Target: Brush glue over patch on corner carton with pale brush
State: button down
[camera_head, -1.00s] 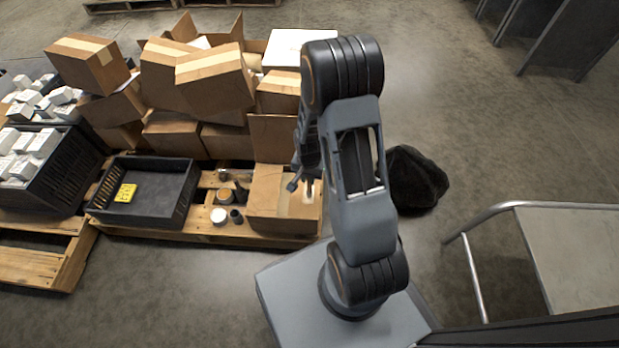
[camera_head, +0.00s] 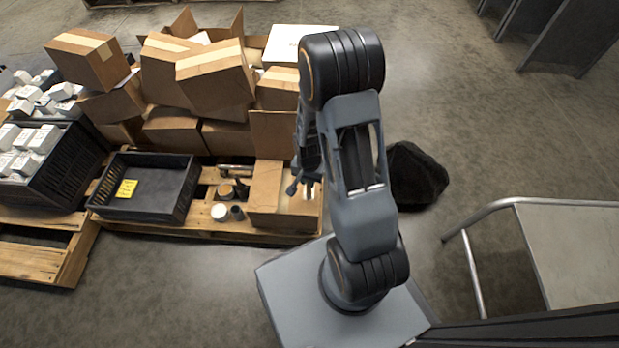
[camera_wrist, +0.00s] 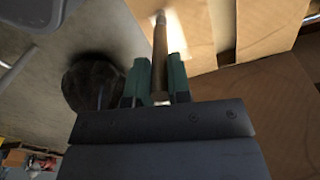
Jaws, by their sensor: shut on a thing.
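The corner carton (camera_head: 266,196) sits at the near right corner of the pallet, with a flap standing up behind it. My gripper (camera_wrist: 158,82) is shut on the brush (camera_wrist: 160,52), whose slim brown handle lies between the green jaws. The brush's far end reaches a whitish patch (camera_wrist: 190,28) on the carton face (camera_wrist: 215,62) in the wrist view. I cannot tell whether the bristles touch it. In the head view my arm hides part of the carton, and a pale strip shows beside the jaws.
A black tray (camera_head: 160,190) with a yellow label stands left of a white-topped jar (camera_head: 219,212), a dark cup (camera_head: 237,213) and an amber pot (camera_head: 225,191). Stacked cartons (camera_head: 215,80) rise behind. A black lump (camera_head: 415,175) lies on the floor to the right.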

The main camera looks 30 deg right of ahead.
jog(key=shift+w, duration=0.15)
jog(key=w+d+b, duration=0.1)
jog(key=w+d, duration=0.1)
jog(key=w, duration=0.8)
dwell(0.8)
jog(key=shift+a, duration=0.15)
jog(key=shift+s+a+p, duration=0.15)
jog(key=shift+s+a, duration=0.15)
jog(key=shift+s, duration=0.25)
jog(key=shift+s+a+p, duration=0.15)
jog(key=shift+s+a, duration=0.15)
jog(key=shift+s, duration=0.2)
jog(key=shift+w+d, duration=0.1)
jog(key=shift+w, duration=0.05)
jog(key=shift+w+d, duration=0.6)
jog(key=shift+w, duration=0.35)
jog(key=shift+s, duration=0.1)
